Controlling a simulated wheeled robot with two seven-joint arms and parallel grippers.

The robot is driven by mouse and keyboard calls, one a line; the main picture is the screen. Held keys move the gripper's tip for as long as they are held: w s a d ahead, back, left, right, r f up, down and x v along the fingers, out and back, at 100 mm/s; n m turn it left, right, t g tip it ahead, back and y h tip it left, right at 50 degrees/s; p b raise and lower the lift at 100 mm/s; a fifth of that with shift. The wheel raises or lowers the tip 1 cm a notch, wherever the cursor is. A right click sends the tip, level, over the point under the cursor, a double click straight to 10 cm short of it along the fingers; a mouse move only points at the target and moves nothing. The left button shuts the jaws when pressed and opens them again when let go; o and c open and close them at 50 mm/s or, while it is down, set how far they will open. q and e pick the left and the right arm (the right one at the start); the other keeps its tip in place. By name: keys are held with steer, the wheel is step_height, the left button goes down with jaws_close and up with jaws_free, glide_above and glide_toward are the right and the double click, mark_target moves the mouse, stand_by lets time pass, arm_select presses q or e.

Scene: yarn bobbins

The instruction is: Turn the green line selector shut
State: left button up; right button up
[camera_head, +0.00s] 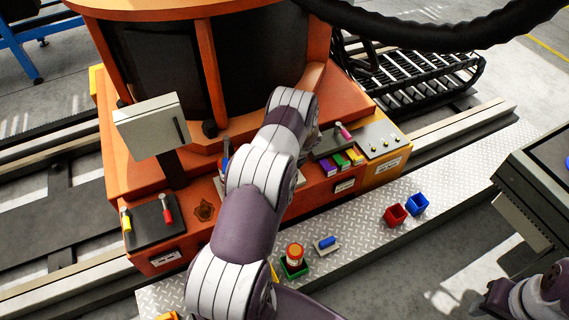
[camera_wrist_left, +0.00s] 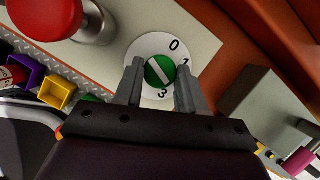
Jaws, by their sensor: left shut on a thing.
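The green line selector (camera_wrist_left: 159,72) is a round green knob with a white diagonal bar, running upper left to lower right. It sits on a white dial (camera_wrist_left: 146,46) marked 0 at the top, 1 at the right and 3 at the bottom. My left gripper (camera_wrist_left: 160,78) has one finger on each side of the knob and is shut on it. In the head view my left arm reaches up across the orange machine, and the selector and fingertips are hidden behind it. My right gripper is not in view.
In the wrist view a red knob (camera_wrist_left: 45,16) stands upper left, with purple (camera_wrist_left: 28,74) and yellow (camera_wrist_left: 57,91) bins below it. A grey box (camera_wrist_left: 252,112) is at right. In the head view a pink lever (camera_head: 343,131) and a screen (camera_head: 152,126) flank my arm.

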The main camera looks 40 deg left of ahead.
arm_select(q)
steer(key=shift+w+n+g+b, duration=0.15)
steer(key=shift+n+g+b, duration=0.7)
steer(key=shift+n, duration=1.05)
steer(key=o, duration=1.1)
steer(key=shift+c, duration=0.2)
steer(key=p+v, duration=0.2)
steer(key=v, duration=1)
steer(key=shift+r, duration=0.35)
steer(key=shift+n, duration=0.3)
